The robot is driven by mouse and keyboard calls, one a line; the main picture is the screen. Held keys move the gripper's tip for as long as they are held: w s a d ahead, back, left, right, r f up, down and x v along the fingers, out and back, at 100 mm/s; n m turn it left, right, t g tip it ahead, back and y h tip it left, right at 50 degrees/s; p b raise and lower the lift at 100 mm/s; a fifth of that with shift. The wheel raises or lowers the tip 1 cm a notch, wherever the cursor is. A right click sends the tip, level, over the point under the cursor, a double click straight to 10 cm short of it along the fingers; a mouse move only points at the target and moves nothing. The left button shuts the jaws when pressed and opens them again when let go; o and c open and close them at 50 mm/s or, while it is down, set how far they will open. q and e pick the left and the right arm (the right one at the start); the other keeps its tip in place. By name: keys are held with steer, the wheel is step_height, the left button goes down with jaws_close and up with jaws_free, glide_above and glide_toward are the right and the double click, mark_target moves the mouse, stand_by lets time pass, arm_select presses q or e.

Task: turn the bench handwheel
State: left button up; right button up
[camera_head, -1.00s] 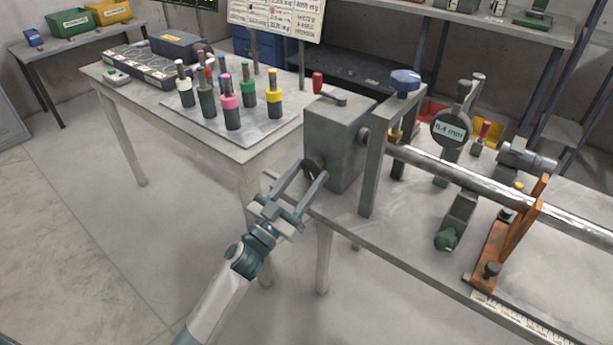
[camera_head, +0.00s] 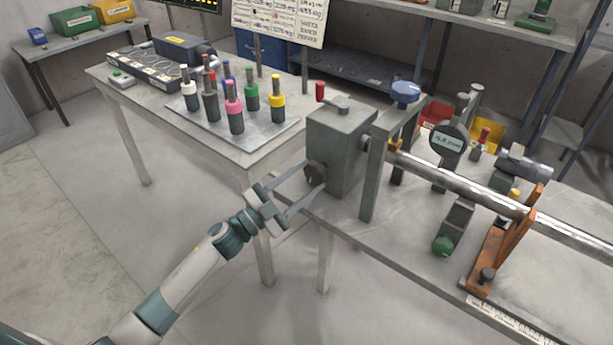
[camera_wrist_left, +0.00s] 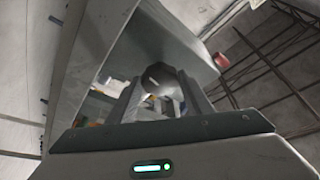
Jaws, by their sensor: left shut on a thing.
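The bench handwheel (camera_head: 314,173) is a small dark knob on the left face of a grey housing block (camera_head: 337,150) at the near left end of the bench. My left gripper (camera_head: 312,178) reaches it from the left and is shut on it, one finger on each side. In the left wrist view the handwheel (camera_wrist_left: 158,80) shows as a round grey shape between the fingertips, with the housing (camera_wrist_left: 160,40) behind it. A dial gauge (camera_head: 447,141) stands on the bench; its reading is too small to read surely. My right gripper is not in view.
A grey post frame with a blue knob (camera_head: 405,91) stands right of the housing. A long metal rod (camera_head: 470,190) runs rightward through an orange bracket (camera_head: 505,243). A side table at left holds several coloured-top tools on a plate (camera_head: 262,131). A red-handled lever (camera_head: 320,92) tops the housing.

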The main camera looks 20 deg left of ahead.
arm_select(q)
steer(key=shift+a+r+m+g+h+p, duration=0.15)
steer(key=shift+m+g+p, duration=0.3)
steer(key=shift+m, duration=0.55)
steer(key=shift+r+m+g+h+p, duration=0.15)
steer(key=shift+m+g+p, duration=0.25)
steer(key=shift+m, duration=0.6)
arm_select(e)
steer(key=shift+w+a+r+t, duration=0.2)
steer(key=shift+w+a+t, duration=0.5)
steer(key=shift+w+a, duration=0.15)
arm_select(q)
steer(key=shift+f, duration=0.15)
steer(key=o, duration=1)
steer(key=shift+o, duration=0.2)
